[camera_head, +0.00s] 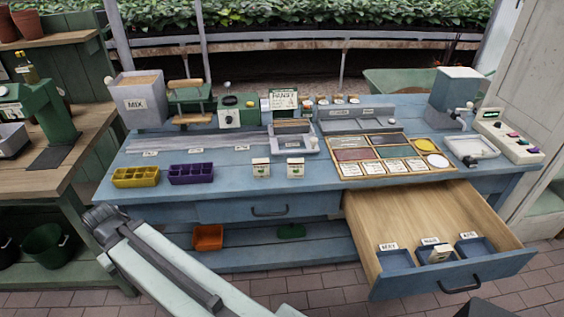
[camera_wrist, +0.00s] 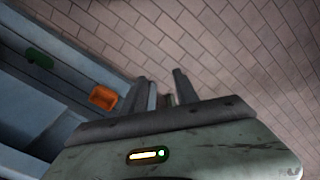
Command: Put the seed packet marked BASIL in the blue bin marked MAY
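Two small white seed packets stand on the blue bench, a left packet (camera_head: 261,167) and a right packet (camera_head: 295,168). Their print is too small to read. The open drawer (camera_head: 400,210) holds three blue bins: a left bin (camera_head: 396,260) whose label seems to read MAY, a middle bin (camera_head: 436,258) and a right bin (camera_head: 475,248). A pale packet (camera_head: 440,254) sits in the middle bin.
A yellow tray (camera_head: 136,177) and a purple tray (camera_head: 191,173) stand left of the packets. A wooden sorting tray (camera_head: 385,157) lies to their right. An orange container (camera_head: 208,237) sits on the lower shelf, also in the wrist view (camera_wrist: 103,97). The drawer juts out over the floor.

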